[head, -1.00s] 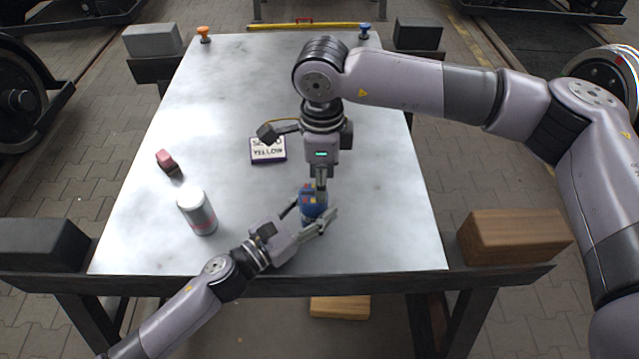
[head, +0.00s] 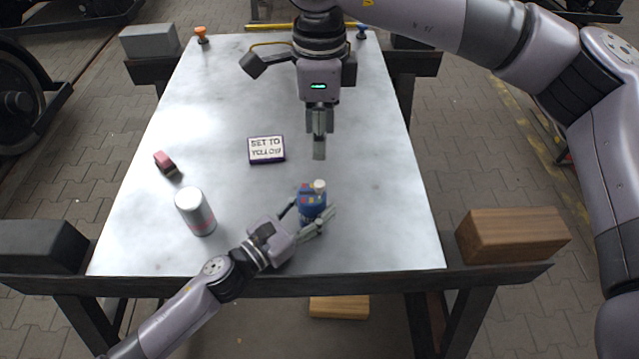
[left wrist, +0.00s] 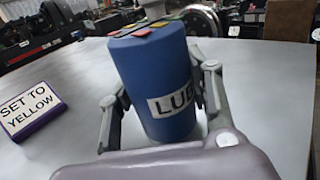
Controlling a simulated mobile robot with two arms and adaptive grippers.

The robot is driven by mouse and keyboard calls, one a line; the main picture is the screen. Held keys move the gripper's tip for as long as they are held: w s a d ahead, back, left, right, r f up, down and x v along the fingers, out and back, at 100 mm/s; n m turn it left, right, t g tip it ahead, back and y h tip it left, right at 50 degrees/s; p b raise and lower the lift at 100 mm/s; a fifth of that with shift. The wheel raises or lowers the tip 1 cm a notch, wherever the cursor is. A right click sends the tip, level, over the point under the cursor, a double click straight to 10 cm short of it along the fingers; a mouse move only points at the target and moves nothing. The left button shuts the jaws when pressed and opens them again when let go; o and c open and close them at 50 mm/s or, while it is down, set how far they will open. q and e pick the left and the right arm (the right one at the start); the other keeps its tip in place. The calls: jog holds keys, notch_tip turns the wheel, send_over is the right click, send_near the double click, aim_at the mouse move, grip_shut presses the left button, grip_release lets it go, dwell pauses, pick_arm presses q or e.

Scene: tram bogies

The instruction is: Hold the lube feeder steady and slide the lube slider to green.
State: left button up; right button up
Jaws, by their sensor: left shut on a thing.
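The lube feeder (head: 311,206) is a blue upright cylinder near the table's front, with coloured patches on top. In the left wrist view the feeder (left wrist: 160,80) shows a white label reading "LUB", partly covered by a finger. My left gripper (head: 313,216) is shut around its sides.
A sign (head: 266,149) reads "SET TO YELLOW". A white-grey can (head: 195,211) stands left of the feeder, and a pink-and-dark block (head: 165,164) lies farther back. The table's (head: 385,215) right side is clear. A wooden block (head: 514,236) sits at the right edge.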

dwell(0.3)
pick_arm(q)
jog(key=o, duration=1.3)
jog(key=v, duration=1.2)
